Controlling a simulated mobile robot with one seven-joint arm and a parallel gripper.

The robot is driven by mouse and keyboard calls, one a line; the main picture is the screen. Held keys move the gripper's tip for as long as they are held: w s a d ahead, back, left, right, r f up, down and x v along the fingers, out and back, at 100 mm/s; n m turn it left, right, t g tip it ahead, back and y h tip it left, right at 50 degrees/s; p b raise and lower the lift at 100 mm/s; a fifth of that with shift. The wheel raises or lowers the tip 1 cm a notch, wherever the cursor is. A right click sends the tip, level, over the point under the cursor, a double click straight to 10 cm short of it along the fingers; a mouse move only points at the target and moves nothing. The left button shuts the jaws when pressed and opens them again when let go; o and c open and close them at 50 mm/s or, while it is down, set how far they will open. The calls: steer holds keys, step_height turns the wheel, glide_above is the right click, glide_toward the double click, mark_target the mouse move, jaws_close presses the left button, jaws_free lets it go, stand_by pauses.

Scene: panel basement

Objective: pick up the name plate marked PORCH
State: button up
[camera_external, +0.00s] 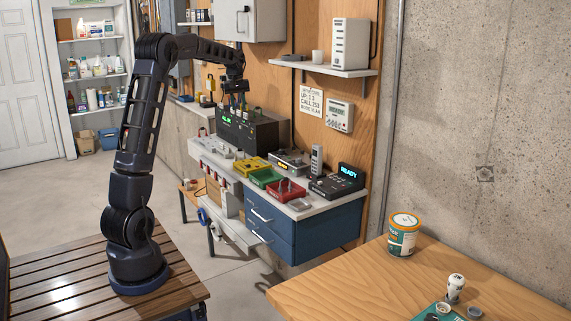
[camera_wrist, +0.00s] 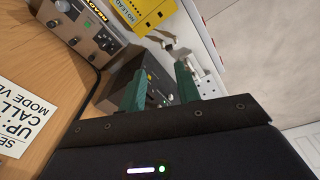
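My gripper (camera_external: 238,100) is above the black box with a green display (camera_external: 250,130) at the back of the bench, fingers pointing down. In the wrist view my gripper (camera_wrist: 159,75) has its two green fingers apart, with nothing held between them. The black box (camera_wrist: 112,88) lies beyond and between the fingers. A white panel with small fittings (camera_wrist: 208,76) is right of the fingers.
The bench carries a yellow tray (camera_external: 251,166), green tray (camera_external: 266,178), red tray (camera_external: 285,191), handset (camera_external: 317,159) and a device reading READY (camera_external: 338,184). A wall shelf (camera_external: 330,69) juts out right of my gripper. A wall sign (camera_wrist: 22,115) is left in the wrist view.

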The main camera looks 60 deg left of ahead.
steer(key=w+a+f+n, duration=0.2)
steer(key=a+f, duration=0.3)
steer(key=a, duration=0.5)
steer(key=n+g, duration=0.1)
steer(key=n, duration=0.2)
glide_above(222, 148)
step_height(222, 148, down, 9)
steer(key=shift+h, duration=0.3)
steer(key=f, duration=1)
steer(key=shift+w+a+f, duration=0.15)
steer(key=shift+w, duration=0.05)
jaws_close()
